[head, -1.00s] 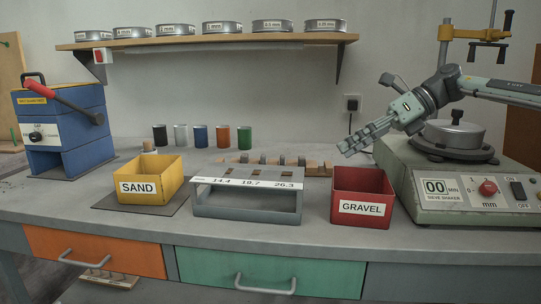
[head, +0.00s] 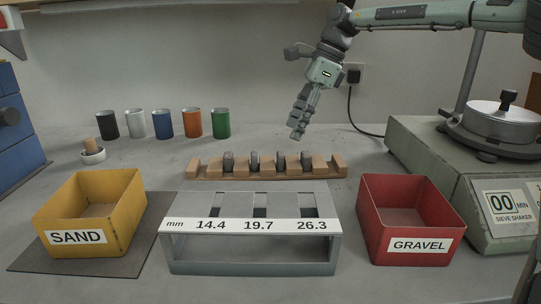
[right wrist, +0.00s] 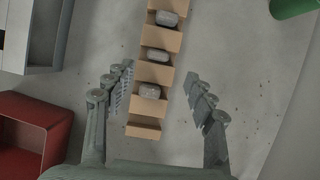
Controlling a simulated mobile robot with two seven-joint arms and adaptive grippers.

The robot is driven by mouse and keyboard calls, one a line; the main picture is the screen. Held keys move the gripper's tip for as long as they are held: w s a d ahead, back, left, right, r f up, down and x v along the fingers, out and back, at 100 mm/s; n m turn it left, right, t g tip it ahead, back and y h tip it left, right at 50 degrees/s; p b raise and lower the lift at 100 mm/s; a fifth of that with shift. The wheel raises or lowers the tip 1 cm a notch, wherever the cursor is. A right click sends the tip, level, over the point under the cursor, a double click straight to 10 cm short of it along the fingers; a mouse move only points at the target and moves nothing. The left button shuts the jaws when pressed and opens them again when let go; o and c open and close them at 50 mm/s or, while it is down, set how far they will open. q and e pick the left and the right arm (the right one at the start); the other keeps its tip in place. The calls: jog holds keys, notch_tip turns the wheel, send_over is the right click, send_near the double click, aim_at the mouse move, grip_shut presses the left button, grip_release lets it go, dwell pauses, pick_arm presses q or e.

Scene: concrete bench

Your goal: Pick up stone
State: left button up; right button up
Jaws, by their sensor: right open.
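Several grey stones stand in the slots of a wooden rack (head: 197,170) behind the grey gauge stand. My right gripper (head: 297,134) is open and empty, pointing down above the rack's right part, apart from the stones. In the right wrist view its two fingers (right wrist: 160,73) spread on either side of the rack. My left gripper is out of view.
The gauge stand (head: 250,227) marked 14.4, 19.7 and 26.3 is in front of the rack. A yellow SAND bin (head: 90,238) is left, a red GRAVEL bin (head: 416,246) right. The sieve shaker (head: 432,165) stands at right. Coloured cups, including a green one (head: 220,123), stand behind.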

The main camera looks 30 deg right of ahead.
aim_at(281, 153)
jog(key=x, duration=0.7)
jog(key=shift+a+f+p, duration=0.1)
jog(key=shift+a+p, duration=0.2)
jog(key=shift+p, duration=0.1)
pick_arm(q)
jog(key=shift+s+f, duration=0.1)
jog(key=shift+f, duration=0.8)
pick_arm(e)
jog(key=c, duration=1.2)
jog(key=shift+c, duration=0.2)
